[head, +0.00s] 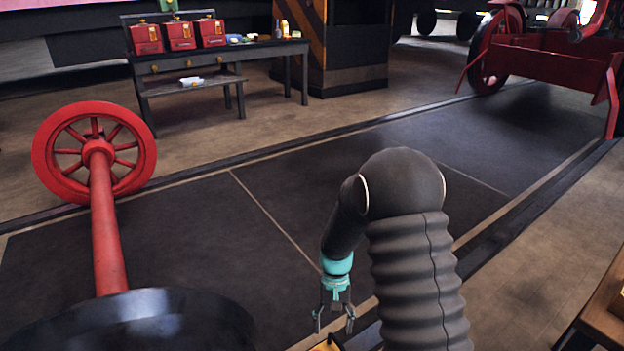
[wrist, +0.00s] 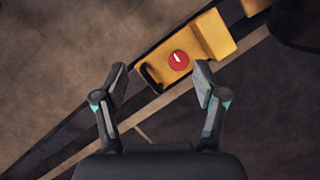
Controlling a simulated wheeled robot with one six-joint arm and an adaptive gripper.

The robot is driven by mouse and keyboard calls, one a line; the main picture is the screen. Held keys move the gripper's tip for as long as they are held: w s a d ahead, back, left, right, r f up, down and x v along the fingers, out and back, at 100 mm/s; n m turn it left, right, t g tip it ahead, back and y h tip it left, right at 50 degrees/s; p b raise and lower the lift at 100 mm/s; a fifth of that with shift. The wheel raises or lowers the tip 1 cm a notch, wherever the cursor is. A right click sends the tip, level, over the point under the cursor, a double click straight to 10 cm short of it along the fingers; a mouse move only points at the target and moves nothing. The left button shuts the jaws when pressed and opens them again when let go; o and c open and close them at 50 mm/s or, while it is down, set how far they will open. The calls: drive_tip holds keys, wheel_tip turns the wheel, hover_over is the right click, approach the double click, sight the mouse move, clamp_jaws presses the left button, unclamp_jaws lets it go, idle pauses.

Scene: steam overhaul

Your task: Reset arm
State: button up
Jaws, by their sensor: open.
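My gripper (head: 334,318) hangs at the end of my dark arm, low in the middle of the head view, pointing down. Its two fingers stand apart with nothing between them. In the wrist view my gripper (wrist: 160,85) is also open and empty. Beyond its fingertips is a yellow part (wrist: 208,35) with a red round dial bearing a white mark. The same yellow shows only as a small piece at the bottom edge of the head view, below the fingers.
A red spoked wheel on a red axle (head: 107,220) lies at left, with a dark round rim (head: 130,308) in front. A workbench (head: 290,48) with red boxes stands behind. A red wagon frame (head: 545,65) is at the back right. The dark floor (head: 190,255) between is clear.

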drive_tip(key=s+d+r+t+p, duration=0.3)
drive_tip(key=s+r, duration=0.3)
drive_tip(key=r, duration=0.7)
drive_tip(key=s+d+r+t+p, duration=0.2)
drive_tip(key=s+r, duration=0.5)
drive_tip(key=r, duration=0.6)
drive_tip(key=s+d+r+t+p, duration=0.3)
drive_tip(key=s+d+r+t, duration=0.2)
drive_tip(key=r, duration=0.8)
drive_tip(key=shift+s+d+r+p, duration=0.15)
drive_tip(key=shift+s+r+p, duration=0.2)
drive_tip(key=shift+s, duration=0.5)
